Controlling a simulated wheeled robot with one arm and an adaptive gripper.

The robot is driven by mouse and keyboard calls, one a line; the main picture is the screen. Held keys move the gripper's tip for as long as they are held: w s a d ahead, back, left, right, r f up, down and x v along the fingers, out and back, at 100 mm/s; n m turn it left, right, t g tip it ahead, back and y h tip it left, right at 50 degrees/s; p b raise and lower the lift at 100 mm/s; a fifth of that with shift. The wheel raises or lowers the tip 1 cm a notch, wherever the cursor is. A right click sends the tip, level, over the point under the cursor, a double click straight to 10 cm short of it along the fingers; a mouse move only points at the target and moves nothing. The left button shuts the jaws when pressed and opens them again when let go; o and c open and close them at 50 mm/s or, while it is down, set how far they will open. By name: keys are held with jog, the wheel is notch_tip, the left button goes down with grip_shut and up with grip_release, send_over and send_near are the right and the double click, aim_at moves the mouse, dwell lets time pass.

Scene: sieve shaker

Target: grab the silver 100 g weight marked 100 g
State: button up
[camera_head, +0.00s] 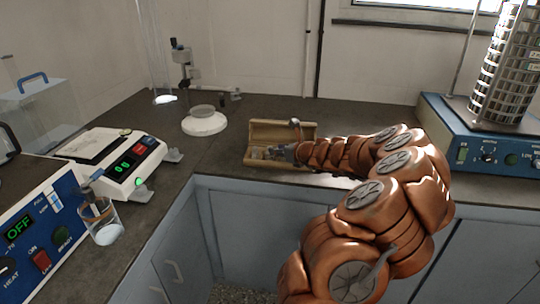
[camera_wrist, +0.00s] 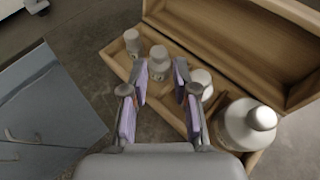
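A wooden weight box (camera_head: 255,158) stands open on the bench in the head view, and it fills the right of the wrist view (camera_wrist: 262,45). A row of silver weights stands in it: a small one (camera_wrist: 132,42), a slightly larger one (camera_wrist: 159,64), another one (camera_wrist: 203,80) partly behind a finger, and a large one (camera_wrist: 249,124). The marks are too small to read, so I cannot tell which is the 100 g weight. My gripper (camera_wrist: 161,75) is open over the box, its purple-padded fingers on either side of the slightly larger weight. Contact is not visible.
A balance (camera_head: 118,160) and a blue heater unit (camera_head: 40,235) stand on the left, with a glass beaker (camera_head: 103,222) nearby. A round white dish (camera_head: 204,124) is behind-left of the box. The sieve shaker (camera_head: 480,140) is at right. Bench between box and balance is mostly clear.

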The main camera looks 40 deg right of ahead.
jog(key=shift+x, duration=2.1)
jog(key=shift+w+r, duration=0.1)
jog(key=shift+r, duration=0.1)
grip_shut()
